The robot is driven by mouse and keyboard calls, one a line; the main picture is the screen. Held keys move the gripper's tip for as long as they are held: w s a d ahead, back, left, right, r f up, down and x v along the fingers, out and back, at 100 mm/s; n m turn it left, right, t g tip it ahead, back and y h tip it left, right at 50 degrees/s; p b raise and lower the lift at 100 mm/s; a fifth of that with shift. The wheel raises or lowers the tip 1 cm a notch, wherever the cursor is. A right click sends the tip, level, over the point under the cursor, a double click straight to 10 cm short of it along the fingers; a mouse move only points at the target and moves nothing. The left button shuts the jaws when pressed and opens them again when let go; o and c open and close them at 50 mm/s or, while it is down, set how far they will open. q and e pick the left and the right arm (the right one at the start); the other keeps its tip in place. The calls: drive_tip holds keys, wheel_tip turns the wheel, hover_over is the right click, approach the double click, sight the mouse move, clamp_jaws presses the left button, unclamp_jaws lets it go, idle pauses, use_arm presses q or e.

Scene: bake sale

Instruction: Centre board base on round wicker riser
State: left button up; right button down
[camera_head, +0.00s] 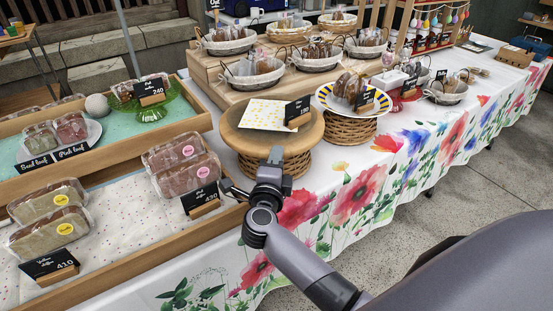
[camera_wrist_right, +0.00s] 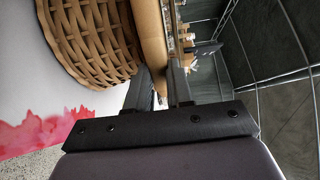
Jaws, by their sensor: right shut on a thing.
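The round wooden board base (camera_head: 231,133) lies on the round wicker riser (camera_head: 300,164), overhanging its visible sides, slightly more on the left. A speckled napkin and a small black price sign (camera_head: 297,113) rest on the board. My right gripper (camera_head: 273,157) is at the board's near edge, shut on it. In the right wrist view the board's edge (camera_wrist_right: 151,35) runs between the fingers (camera_wrist_right: 160,88), beside the riser's weave (camera_wrist_right: 90,40). The riser's far side is hidden. My left gripper is not in view.
A striped plate (camera_head: 322,96) on a second wicker riser (camera_head: 350,130) stands close on the right. The wooden tray of wrapped loaves (camera_head: 185,175), with a black price sign (camera_head: 200,198), is close on the left. The wooden step with baskets (camera_head: 215,85) is behind.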

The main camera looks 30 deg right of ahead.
idle(0.5)
drive_tip(key=c, duration=0.9)
unclamp_jaws()
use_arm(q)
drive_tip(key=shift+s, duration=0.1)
